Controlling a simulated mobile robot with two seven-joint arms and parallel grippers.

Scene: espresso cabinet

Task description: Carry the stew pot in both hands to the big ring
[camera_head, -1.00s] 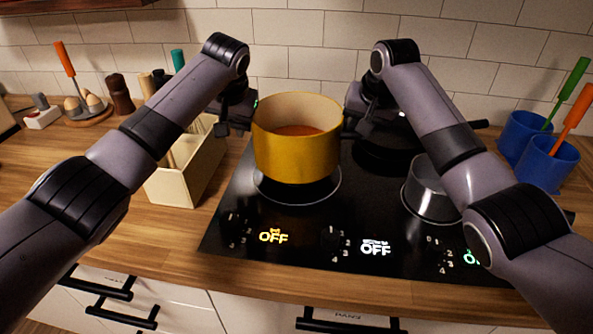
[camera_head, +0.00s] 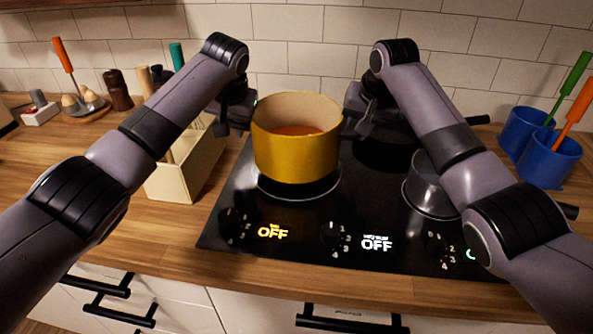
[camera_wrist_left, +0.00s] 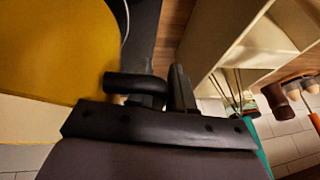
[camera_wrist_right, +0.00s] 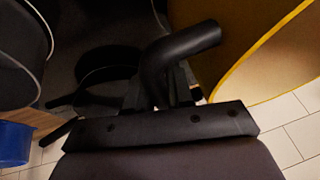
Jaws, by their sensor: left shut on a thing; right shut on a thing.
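The yellow stew pot (camera_head: 296,155), with reddish stew (camera_head: 297,130) inside, is upright over the front left ring (camera_head: 330,190) of the black hob. It seems slightly above the glass; I cannot tell the exact gap. My left gripper (camera_head: 243,115) is shut on the pot's left handle, and the black handle (camera_wrist_left: 135,84) shows in the left wrist view. My right gripper (camera_head: 352,118) is shut on the right handle (camera_wrist_right: 185,45), seen in the right wrist view. The pot hides part of the ring. I cannot tell which ring is the big one.
A metal saucepan (camera_head: 425,185) stands on the hob's right side, partly behind my right arm. A dark pan (camera_head: 385,153) is at the back. A cream utensil box (camera_head: 170,185) stands left of the hob. Blue cups (camera_head: 548,160) are at right. The hob's front displays read OFF.

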